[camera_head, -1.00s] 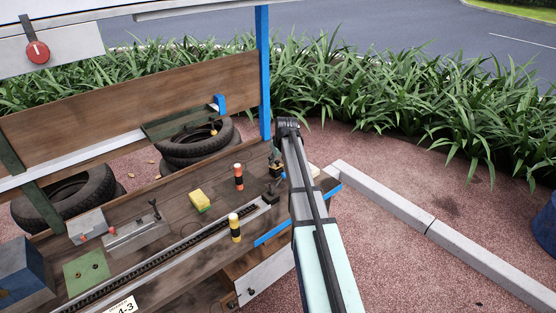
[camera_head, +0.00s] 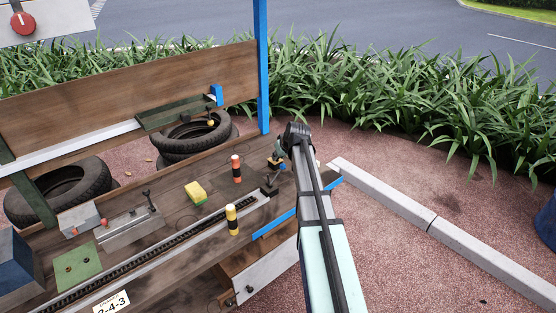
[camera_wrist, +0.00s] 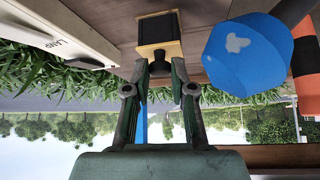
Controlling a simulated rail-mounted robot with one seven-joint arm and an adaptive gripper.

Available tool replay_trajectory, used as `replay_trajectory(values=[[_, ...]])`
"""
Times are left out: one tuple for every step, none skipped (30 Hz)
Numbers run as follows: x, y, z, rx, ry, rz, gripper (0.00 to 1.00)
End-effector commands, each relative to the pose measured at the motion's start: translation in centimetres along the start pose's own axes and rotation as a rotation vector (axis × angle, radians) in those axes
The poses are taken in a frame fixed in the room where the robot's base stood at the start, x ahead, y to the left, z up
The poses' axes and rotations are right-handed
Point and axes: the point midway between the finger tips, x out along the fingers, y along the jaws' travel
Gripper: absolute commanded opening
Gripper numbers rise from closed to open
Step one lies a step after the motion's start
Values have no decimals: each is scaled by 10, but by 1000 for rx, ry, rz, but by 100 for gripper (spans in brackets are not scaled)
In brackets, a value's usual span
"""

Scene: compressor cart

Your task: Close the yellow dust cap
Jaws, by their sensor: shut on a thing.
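My gripper (camera_wrist: 160,78) has its two fingers drawn close around a small dark part. That part joins a dark block with a yellow face (camera_wrist: 159,32), which stands at the board surface. I cannot tell for certain whether this yellow piece is the dust cap. In the head view my gripper (camera_head: 278,162) is small and partly hidden by my arm, near the right end of the cart's bench (camera_head: 178,222). A large blue knob-like piece (camera_wrist: 248,55) shows close beside the fingers in the wrist view.
An orange and black cylinder (camera_head: 236,168), a yellow and black cylinder (camera_head: 232,219) and a yellow-green block (camera_head: 195,192) stand on the bench left of my gripper. A blue post (camera_head: 263,70) rises behind. Tyres (camera_head: 60,190) lie beyond the bench.

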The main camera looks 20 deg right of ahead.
Motion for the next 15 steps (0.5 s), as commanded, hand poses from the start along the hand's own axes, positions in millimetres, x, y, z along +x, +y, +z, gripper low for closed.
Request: replay_trajectory(values=[[2, 0, 2, 1, 9, -1, 0], [1, 0, 2, 2, 13, -2, 0], [1, 0, 1, 2, 16, -3, 0], [0, 0, 1, 2, 17, -3, 0], [0, 0, 1, 2, 17, -3, 0], [0, 0, 0, 2, 17, -3, 0], [0, 0, 0, 2, 16, -3, 0], [0, 0, 0, 2, 16, -3, 0], [0, 0, 0, 2, 16, -3, 0], [0, 0, 0, 2, 16, -3, 0], [0, 0, 0, 2, 16, -3, 0], [0, 0, 0, 2, 16, -3, 38], [0, 0, 0, 2, 16, -3, 49], [0, 0, 0, 2, 15, -3, 49], [0, 0, 0, 2, 15, -3, 49]])
